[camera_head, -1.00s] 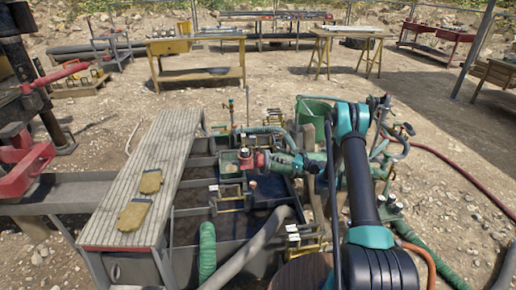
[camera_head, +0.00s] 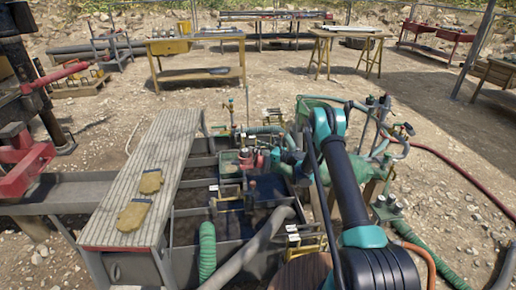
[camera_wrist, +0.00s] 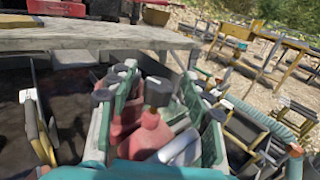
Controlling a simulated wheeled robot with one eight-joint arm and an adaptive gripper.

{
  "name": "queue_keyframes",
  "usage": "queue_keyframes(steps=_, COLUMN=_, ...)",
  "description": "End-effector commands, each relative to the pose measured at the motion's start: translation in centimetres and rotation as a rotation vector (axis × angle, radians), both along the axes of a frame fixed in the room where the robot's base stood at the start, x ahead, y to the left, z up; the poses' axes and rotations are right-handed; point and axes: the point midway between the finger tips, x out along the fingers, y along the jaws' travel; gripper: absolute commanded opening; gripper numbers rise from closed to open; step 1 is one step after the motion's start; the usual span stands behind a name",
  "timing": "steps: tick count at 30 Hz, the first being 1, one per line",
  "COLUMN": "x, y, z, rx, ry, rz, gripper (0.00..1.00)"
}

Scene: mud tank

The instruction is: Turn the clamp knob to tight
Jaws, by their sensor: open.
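A red fitting (camera_wrist: 145,135) with a dark, blocky knob-like top (camera_wrist: 158,92) stands in the middle of the wrist view. It appears to be the clamp with its knob, but no tight mark can be read. My gripper (camera_wrist: 160,72) is open, its two green and grey fingers to the left and right of the fitting. I cannot tell whether either finger touches it. In the head view, small red parts (camera_head: 247,160) show beside the green tray on the tank (camera_head: 178,235). My arm comes in from the right there, and the fingers are too small to make out.
A slatted bench (camera_head: 165,150) with two yellow gloves runs along the tank's left side. A grey hose (camera_head: 250,248) and a green hose (camera_head: 207,250) cross the near side. Pipes and valves (camera_head: 385,150) crowd the right side.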

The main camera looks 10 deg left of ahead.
Motion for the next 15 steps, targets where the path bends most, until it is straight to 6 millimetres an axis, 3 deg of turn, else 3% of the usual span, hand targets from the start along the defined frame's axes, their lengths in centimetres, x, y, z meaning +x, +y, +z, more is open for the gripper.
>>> queue_keyframes(steps=2, x=0.0, y=-0.01, z=-0.01, rx=0.0, ry=0.0, rz=0.0, gripper=0.49)
queue_keyframes(steps=15, x=-0.03, y=-0.03, z=-0.01, rx=0.0, ry=0.0, rz=0.0, gripper=0.0)
